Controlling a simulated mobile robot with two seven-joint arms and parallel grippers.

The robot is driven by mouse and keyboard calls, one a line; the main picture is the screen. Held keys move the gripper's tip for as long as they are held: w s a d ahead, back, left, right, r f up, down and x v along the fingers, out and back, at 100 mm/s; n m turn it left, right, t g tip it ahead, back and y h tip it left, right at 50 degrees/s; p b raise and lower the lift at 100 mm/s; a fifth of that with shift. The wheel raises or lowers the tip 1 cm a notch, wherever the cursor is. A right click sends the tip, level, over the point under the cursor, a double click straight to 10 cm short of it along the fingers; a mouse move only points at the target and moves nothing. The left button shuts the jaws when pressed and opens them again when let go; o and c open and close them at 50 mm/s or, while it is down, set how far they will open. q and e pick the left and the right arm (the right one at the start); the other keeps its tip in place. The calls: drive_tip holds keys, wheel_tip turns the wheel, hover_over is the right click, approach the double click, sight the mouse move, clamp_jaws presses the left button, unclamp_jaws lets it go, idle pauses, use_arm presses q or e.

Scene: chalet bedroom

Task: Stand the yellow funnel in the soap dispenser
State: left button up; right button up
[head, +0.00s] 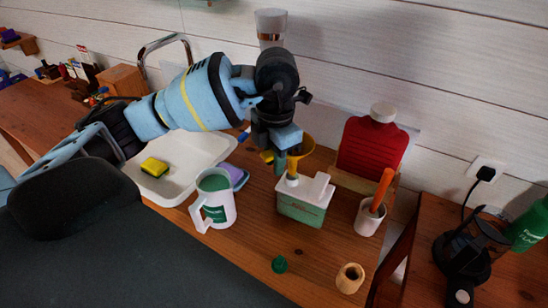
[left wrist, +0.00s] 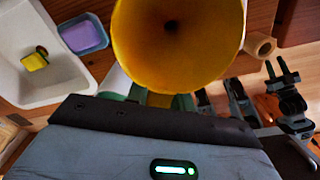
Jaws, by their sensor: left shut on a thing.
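The yellow funnel (head: 300,148) is held upright by my left gripper (head: 281,150), which is shut on it. The funnel's spout points down at the white neck of the soap dispenser (head: 302,209), a green box-shaped body with a white top. I cannot tell whether the spout tip is inside the neck or just above it. In the left wrist view the funnel's wide mouth (left wrist: 172,40) fills the upper middle and hides most of the dispenser. A dark gripper-like part, probably my right gripper (left wrist: 277,70), shows at the right there; its jaws are unclear.
A white-and-green mug (head: 214,200) stands left of the dispenser, near a white tray (head: 185,148) with a yellow sponge (head: 154,167). A cup (head: 367,220) with an orange handle and a red bottle (head: 368,148) stand right. A green cap (head: 279,264) and wooden ring (head: 350,278) lie in front.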

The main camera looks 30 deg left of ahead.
drive_tip(key=shift+w+a+r, duration=0.15)
drive_tip(key=shift+w+r, duration=0.05)
idle(0.6)
use_arm(q)
drive_tip(key=shift+f, duration=0.25)
use_arm(e)
drive_tip(key=shift+s+f, duration=0.1)
drive_tip(key=shift+s, duration=0.05)
use_arm(q)
drive_tip(key=shift+f, duration=0.35)
use_arm(e)
drive_tip(key=shift+s+f, duration=0.15)
drive_tip(key=shift+f, duration=0.05)
use_arm(q)
drive_tip(key=shift+f+b, duration=0.35)
drive_tip(key=shift+f, duration=0.75)
use_arm(e)
drive_tip(key=shift+s+f, duration=0.4)
drive_tip(key=shift+f, duration=0.05)
